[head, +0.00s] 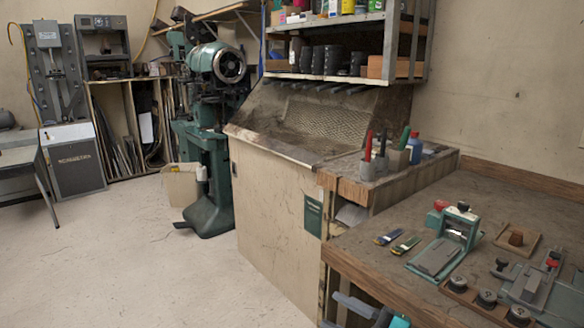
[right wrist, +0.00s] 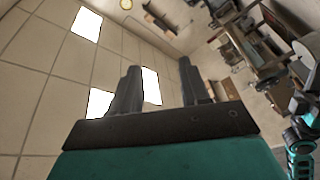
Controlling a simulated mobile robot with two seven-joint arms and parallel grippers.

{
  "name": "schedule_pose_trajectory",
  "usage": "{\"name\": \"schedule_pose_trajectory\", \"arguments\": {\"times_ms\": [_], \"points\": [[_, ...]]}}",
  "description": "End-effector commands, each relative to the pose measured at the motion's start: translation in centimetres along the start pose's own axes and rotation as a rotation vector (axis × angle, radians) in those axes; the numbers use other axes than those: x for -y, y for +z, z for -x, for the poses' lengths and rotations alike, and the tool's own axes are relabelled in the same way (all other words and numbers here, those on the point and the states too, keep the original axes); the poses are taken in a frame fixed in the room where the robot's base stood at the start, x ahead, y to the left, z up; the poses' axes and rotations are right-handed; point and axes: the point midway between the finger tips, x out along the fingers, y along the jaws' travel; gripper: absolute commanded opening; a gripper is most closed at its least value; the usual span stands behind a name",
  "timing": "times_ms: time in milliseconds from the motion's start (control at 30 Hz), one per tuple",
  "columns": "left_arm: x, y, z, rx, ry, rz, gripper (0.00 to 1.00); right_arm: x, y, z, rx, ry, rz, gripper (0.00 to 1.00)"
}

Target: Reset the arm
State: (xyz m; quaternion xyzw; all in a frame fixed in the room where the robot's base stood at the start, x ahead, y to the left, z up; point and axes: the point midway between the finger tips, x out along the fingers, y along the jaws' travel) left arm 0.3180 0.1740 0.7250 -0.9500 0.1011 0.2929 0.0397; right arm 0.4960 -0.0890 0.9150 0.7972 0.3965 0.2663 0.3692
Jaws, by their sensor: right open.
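My right gripper (head: 333,309) shows at the bottom edge of the head view, just in front of the wooden workbench (head: 400,297). It is partly cut off by the frame. In the right wrist view its two dark fingers (right wrist: 158,84) stand apart with nothing between them. Behind them are the ceiling and its bright panels, so the gripper points upward. My left gripper is in neither view.
The bench holds a teal clamp device (head: 458,226), two small brushes (head: 389,238), a wooden block on a tray (head: 516,238) and several dark round parts. A green stitching machine (head: 207,150) stands further back. Open floor (head: 150,270) lies to the left.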

Motion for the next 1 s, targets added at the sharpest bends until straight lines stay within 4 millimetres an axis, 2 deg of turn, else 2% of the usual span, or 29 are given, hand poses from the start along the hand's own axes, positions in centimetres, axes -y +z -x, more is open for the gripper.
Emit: {"name": "schedule_pose_trajectory", "arguments": {"times_ms": [167,333,500,600,733,1000], "points": [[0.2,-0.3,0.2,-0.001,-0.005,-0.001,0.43,3.4,1.4,3.7,0.274,0.253,-0.312,0.46],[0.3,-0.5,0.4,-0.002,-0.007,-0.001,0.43,8.9,2.9,9.9,0.601,0.381,-0.613,0.46],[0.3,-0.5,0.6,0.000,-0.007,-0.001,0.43,14.9,2.4,15.9,0.874,0.408,-0.863,0.46],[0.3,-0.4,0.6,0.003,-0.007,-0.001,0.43,17.3,1.7,18.1,0.970,0.401,-0.955,0.46],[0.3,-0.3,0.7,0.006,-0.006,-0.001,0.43,18.7,1.1,19.4,1.025,0.394,-1.010,0.46],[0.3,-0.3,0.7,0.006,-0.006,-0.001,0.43,18.8,1.1,19.5,1.027,0.393,-1.012,0.46]]}}
